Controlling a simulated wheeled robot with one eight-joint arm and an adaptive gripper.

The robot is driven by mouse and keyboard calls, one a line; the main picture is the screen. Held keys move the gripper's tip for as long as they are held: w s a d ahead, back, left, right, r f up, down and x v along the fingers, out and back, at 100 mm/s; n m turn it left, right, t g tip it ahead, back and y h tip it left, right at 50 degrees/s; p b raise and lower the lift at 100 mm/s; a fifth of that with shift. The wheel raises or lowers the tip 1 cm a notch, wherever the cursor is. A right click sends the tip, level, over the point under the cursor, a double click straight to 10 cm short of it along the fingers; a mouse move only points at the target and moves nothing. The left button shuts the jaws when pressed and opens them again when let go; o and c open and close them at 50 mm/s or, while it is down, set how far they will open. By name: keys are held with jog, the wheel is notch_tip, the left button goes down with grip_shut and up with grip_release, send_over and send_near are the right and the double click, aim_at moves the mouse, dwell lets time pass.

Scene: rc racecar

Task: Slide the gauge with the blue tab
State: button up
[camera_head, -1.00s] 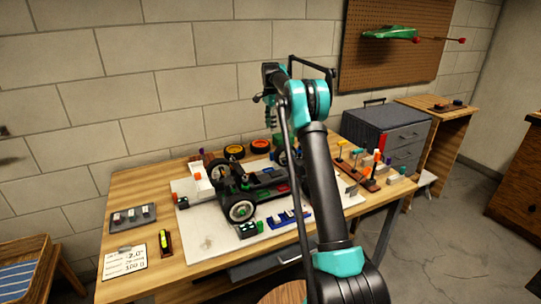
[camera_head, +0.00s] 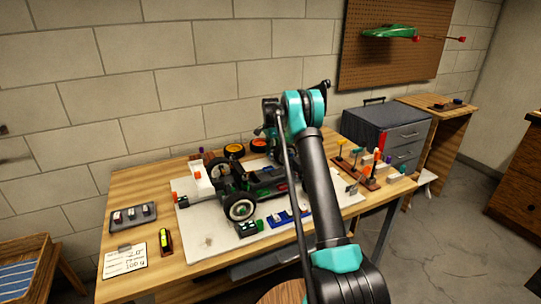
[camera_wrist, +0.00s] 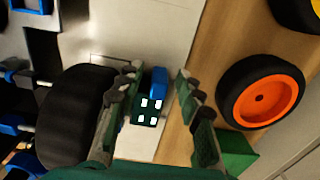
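In the wrist view, a small dark green gauge (camera_wrist: 145,112) with white squares and a blue tab (camera_wrist: 158,82) lies on a pale board. My gripper (camera_wrist: 156,76) is open, with one finger on each side of the gauge and a gap visible on the right. I cannot tell whether the left finger touches it. A black tyre (camera_wrist: 74,115) is just left of the fingers. In the head view, this gauge and my fingertips are hidden behind my arm and the car chassis (camera_head: 262,188).
An orange-hubbed wheel (camera_wrist: 260,92) and a green block (camera_wrist: 236,150) lie right of my gripper. Similar green-tabbed (camera_head: 249,228) and red-tabbed (camera_head: 181,201) gauges sit on the board (camera_head: 205,240). A rack of coloured pegs (camera_head: 368,180) stands to the right.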

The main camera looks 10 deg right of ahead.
jog(key=shift+f, duration=0.35)
jog(key=shift+c, duration=0.5)
grip_shut()
